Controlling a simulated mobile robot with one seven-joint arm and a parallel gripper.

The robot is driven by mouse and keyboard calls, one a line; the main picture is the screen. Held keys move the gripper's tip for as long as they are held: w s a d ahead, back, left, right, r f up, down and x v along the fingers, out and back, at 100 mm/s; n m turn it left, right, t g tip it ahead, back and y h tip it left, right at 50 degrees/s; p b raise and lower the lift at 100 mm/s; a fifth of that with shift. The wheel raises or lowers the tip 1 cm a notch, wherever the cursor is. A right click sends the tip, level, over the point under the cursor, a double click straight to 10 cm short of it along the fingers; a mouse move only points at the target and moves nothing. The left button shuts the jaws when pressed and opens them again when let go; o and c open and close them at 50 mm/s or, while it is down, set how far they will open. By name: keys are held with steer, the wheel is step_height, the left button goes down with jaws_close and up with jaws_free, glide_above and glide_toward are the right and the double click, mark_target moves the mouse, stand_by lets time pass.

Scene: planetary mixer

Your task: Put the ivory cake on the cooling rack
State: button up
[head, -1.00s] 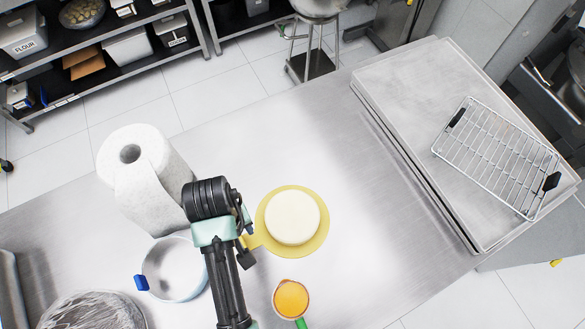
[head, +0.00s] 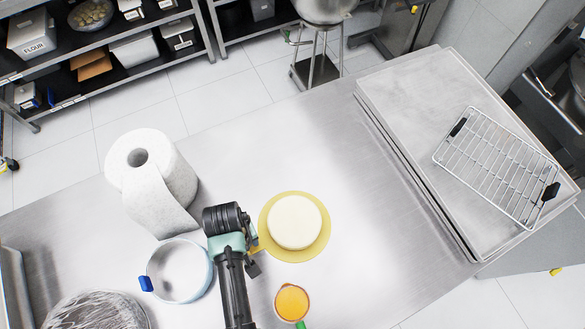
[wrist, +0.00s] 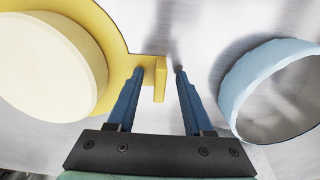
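The ivory cake (head: 295,222) is a pale round on a yellow round board (head: 323,245) on the steel table. In the wrist view the cake (wrist: 45,65) is at the left, and the board (wrist: 98,40) has a short tab with an upright end piece (wrist: 160,80). My gripper (wrist: 158,71) is open, with its blue fingertips on either side of the tab end and a gap visible. In the head view my wrist covers most of the tab. The wire cooling rack (head: 497,165) lies at the right on stacked metal trays, empty.
A blue-white ring or pan (head: 181,271) stands close left of my gripper, with a paper roll (head: 150,185) behind it. A cup of orange liquid (head: 292,302) is in front of the cake. Bare table lies between cake and trays (head: 400,90).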

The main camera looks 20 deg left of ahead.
jaws_close()
steer(key=shift+r, duration=0.1)
stand_by(1.2)
